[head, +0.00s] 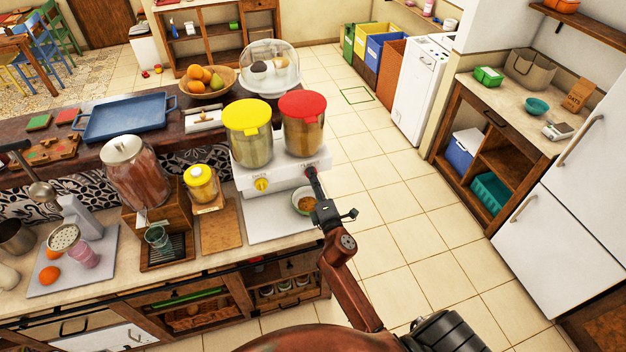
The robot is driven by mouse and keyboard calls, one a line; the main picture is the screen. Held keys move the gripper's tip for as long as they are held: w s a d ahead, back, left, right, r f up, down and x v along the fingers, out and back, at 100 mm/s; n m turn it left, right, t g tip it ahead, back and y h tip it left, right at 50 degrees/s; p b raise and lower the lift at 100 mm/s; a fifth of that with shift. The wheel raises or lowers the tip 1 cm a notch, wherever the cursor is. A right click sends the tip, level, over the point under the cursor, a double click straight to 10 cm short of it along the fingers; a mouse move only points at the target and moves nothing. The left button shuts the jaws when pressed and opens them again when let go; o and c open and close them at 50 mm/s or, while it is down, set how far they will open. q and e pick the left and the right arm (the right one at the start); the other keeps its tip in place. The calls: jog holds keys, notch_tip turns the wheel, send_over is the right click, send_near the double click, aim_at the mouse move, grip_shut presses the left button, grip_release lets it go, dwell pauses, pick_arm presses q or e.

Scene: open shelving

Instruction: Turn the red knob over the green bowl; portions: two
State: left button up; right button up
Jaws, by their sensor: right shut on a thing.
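A white dispenser (245,177) stands on the counter with a yellow-lidded canister (250,148) on its left and a red-lidded canister (303,135) on its right. The red knob (310,170) is on its front under the red-lidded canister; the yellow knob (262,184) is to the left. My right gripper (313,179) is shut on the red knob, mostly covering it, so its angle cannot be told. The green bowl (296,204) sits below, partly hidden by my gripper, with brown food inside. My left gripper is out of view.
A wooden board (220,226), a yellow-lidded jar (201,186) and a large jar (136,175) stand left of the dispenser. A fruit bowl (205,90) and a glass dome (270,62) are behind. Open tiled floor (400,220) lies to the right.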

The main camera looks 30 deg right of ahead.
jog(key=shift+f, duration=0.1)
jog(key=o, duration=1.1)
jog(key=v, duration=1.2)
